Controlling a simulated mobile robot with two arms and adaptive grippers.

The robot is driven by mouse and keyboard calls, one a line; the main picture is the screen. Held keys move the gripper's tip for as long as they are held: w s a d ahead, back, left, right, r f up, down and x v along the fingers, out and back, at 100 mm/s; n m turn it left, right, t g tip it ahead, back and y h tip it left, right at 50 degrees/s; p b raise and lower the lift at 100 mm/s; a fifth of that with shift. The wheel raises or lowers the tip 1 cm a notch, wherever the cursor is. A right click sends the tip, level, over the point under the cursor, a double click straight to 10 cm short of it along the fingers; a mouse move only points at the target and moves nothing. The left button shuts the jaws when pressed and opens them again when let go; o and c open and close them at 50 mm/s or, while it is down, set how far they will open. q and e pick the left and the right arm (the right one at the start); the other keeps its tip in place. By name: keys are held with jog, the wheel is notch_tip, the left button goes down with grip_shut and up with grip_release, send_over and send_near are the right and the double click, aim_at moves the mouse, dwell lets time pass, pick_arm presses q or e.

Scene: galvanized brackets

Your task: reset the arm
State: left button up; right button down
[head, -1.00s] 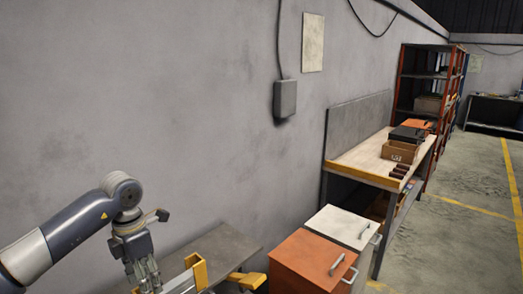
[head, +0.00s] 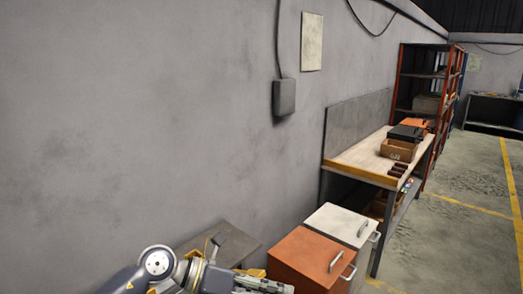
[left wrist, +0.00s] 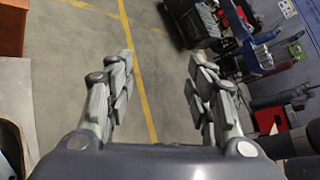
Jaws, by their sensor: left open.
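My left arm comes in from the bottom left of the head view, low and folded. My left gripper (head: 264,286) lies near the bottom edge there, pointing right, just left of the orange cabinet. In the left wrist view its two fingers (left wrist: 160,85) are spread wide with only floor between them, so it is open and empty. My right gripper is in neither view.
An orange cabinet (head: 304,262) and a white cabinet (head: 341,226) stand beside a workbench (head: 360,159) with boxes. A grey tabletop (head: 231,241) lies behind my left arm by the wall. Open floor (head: 450,240) with yellow lines is at right.

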pick_arm(q)
jog(key=d+r+n+t+h, duration=0.2)
jog(key=d+r+n+h, duration=0.1)
jog(key=r+h, duration=0.25)
jog(key=w+a+r+n+t, duration=0.2)
jog(key=a+r+n+t, duration=0.3)
jog(key=n+t, duration=0.55)
jog(key=w+a+f+n+t+y, duration=0.3)
jog(key=a+n+t+y, duration=0.4)
jog(key=n+y, duration=0.55)
jog(key=s+a+f+n+g+y, duration=0.3)
jog(key=a+f+n, duration=0.3)
jog(key=f, duration=0.2)
jog(key=s+a+f+n+g+y, duration=0.35)
jog(key=a+f+n, duration=0.25)
jog(key=f, duration=0.2)
jog(key=s+a+f+n+g, duration=0.1)
jog(key=s+f+n+g, duration=0.1)
jog(key=s+f+g, duration=0.65)
jog(key=s+a+f+n+g, duration=0.15)
jog(key=s+f, duration=0.45)
jog(key=s, duration=0.8)
notch_tip(320, 180, down, 26)
jog(key=s+g, duration=0.2)
jog(key=s+a+f+g, duration=0.1)
jog(key=s+a+f, duration=0.1)
jog(key=s+f, duration=1.4)
jog(key=shift+s, duration=0.3)
